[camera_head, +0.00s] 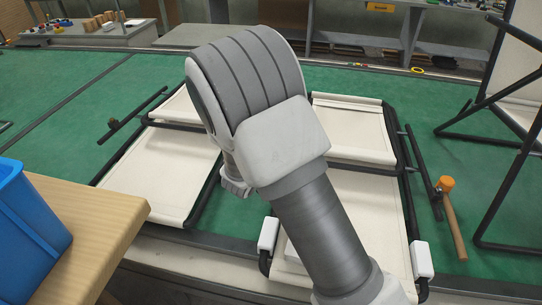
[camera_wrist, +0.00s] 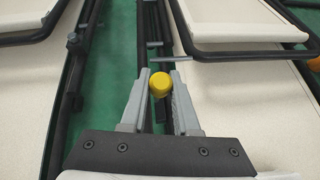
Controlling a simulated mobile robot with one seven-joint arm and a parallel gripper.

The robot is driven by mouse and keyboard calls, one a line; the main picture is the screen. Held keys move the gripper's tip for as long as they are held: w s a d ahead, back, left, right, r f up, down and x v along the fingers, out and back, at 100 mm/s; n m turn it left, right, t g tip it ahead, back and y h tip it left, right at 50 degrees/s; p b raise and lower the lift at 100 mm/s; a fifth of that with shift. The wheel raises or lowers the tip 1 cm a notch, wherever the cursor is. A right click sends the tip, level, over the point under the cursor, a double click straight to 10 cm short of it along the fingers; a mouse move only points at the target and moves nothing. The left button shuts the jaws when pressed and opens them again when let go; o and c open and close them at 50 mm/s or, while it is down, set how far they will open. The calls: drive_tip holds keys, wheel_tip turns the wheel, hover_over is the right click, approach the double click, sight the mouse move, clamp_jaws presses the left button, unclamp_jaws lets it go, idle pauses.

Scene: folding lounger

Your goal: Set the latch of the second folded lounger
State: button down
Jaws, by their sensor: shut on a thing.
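My gripper (camera_wrist: 161,88) shows in the wrist view with its grey fingers closed on either side of a yellow knob (camera_wrist: 160,83). A dark lever or stem shows below the knob, between the fingers. The knob sits by the black tube frames between two cream-fabric loungers, the left one (camera_wrist: 106,92) and the right one (camera_wrist: 232,90). In the head view the left lounger (camera_head: 165,165) and right lounger (camera_head: 350,140) lie flat on the green surface. My arm hides the gripper and the knob there. I cannot tell the latch's exact position.
An orange-headed mallet (camera_head: 453,225) lies right of the right lounger. Another lounger (camera_head: 518,75) stands partly open at the far right. A blue bin (camera_head: 30,225) sits on a wooden top (camera_head: 95,235) at the front left.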

drive_tip(key=w+d+f+g+p, duration=0.1)
drive_tip(key=w+g+p, duration=0.2)
drive_tip(key=w+p, duration=0.2)
drive_tip(key=shift+w+d+y+p, duration=0.3)
drive_tip(key=shift+w+y+p, duration=0.1)
drive_tip(key=shift+w, duration=1.45)
drive_tip(key=c, duration=0.7)
unclamp_jaws()
drive_tip(key=shift+o, duration=0.2)
drive_tip(key=v, duration=1.7)
drive_tip(key=shift+s+p, duration=0.2)
drive_tip(key=shift+p, duration=0.1)
